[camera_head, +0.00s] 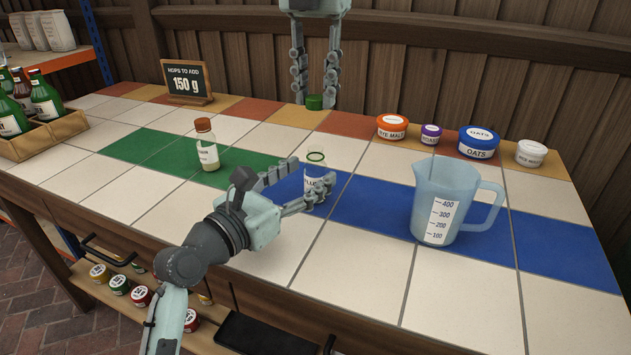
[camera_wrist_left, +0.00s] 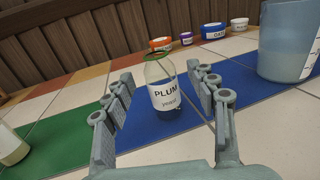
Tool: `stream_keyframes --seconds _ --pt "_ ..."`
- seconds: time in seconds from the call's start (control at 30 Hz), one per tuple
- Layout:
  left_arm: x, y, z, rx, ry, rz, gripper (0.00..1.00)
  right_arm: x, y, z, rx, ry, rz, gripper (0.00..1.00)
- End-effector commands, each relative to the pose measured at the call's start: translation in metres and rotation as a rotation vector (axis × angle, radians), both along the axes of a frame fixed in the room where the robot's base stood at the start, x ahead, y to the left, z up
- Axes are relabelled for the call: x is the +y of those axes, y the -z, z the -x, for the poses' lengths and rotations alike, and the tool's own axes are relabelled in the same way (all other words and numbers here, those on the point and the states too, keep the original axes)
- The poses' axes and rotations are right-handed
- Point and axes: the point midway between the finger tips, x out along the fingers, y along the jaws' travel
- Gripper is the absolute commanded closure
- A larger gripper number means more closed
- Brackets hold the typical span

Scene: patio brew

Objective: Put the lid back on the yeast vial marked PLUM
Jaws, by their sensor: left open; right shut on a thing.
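The PLUM yeast vial (camera_head: 315,171) stands upright on the blue tiles, clear glass with a white label and a green ring at its open neck. The left wrist view shows its label (camera_wrist_left: 164,95) facing me. My left gripper (camera_head: 307,186) is open, its fingers on either side of the vial; whether they touch it I cannot tell. My right gripper (camera_head: 315,97) is at the back of the table, pointing down, shut on a green lid (camera_head: 314,102) between its fingertips. How far the lid is above the table is unclear.
An orange-capped vial (camera_head: 207,146) stands on green tiles to the left. A measuring jug (camera_head: 440,205) stands to the right. Lidded tubs, including OATS (camera_head: 479,143), line the back right. A sign (camera_head: 187,83) and a bottle crate (camera_head: 45,135) are left. The front middle tiles are clear.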

Motion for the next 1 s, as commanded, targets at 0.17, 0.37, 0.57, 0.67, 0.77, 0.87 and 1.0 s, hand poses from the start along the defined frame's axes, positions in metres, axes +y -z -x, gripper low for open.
stream_keyframes --seconds 0.17,0.37,0.57,0.67,0.77,0.87,1.0 --pt "-0.014 -0.001 -0.019 0.0 0.0 0.003 0.43 0.0 0.0 0.0 0.0 0.0 0.0 0.84" --pt "-0.02 0.0 -0.026 0.0 -0.001 0.0 0.43 0.0 0.0 0.0 0.0 0.0 0.0 0.84" --pt "-0.02 0.0 -0.026 0.0 -0.001 0.0 0.43 0.0 0.0 0.0 0.0 0.0 0.0 0.84" --pt "-0.02 0.0 -0.026 0.0 -0.001 0.0 0.48 0.0 0.0 0.0 0.0 0.0 0.0 0.84" --pt "-0.02 0.0 -0.026 0.0 -0.001 0.0 0.6 0.0 0.0 0.0 0.0 0.0 0.0 0.84" --pt "-0.02 0.0 -0.026 0.0 -0.001 0.0 0.72 0.0 0.0 0.0 0.0 0.0 0.0 0.84" --pt "-0.02 0.0 -0.026 0.0 -0.001 0.0 0.9 0.0 0.0 0.0 0.0 0.0 0.0 0.84"
